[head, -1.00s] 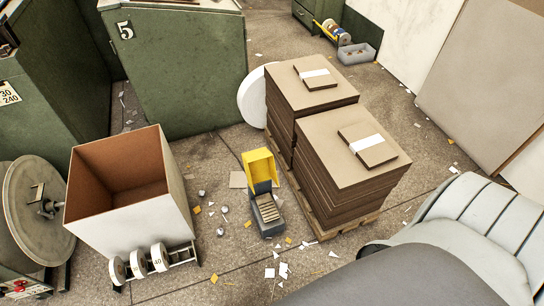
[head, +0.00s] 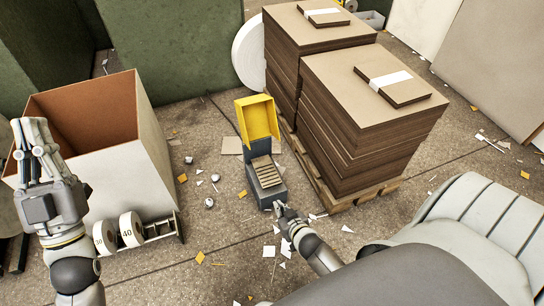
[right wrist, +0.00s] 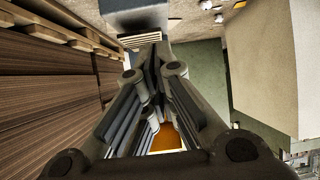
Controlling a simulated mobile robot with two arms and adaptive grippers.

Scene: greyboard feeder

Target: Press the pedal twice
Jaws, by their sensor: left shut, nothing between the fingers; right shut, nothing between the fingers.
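The pedal (head: 265,172) is a grey foot pedal with a ribbed tread and a raised yellow hood (head: 257,118), standing on the floor in the middle of the head view. My right gripper (head: 281,208) is shut and empty, close to the pedal's near end; I cannot tell whether it touches. In the right wrist view the shut fingers (right wrist: 153,55) point towards the grey pedal housing (right wrist: 138,20) at the top. My left gripper (head: 33,130) is shut and empty, raised at the left in front of the large box, far from the pedal.
Stacks of greyboard (head: 370,115) on a wooden pallet (head: 345,203) stand close to the right of the pedal. An open white box (head: 150,140) and numbered rolls (head: 130,230) are on the left. Paper scraps litter the floor between them.

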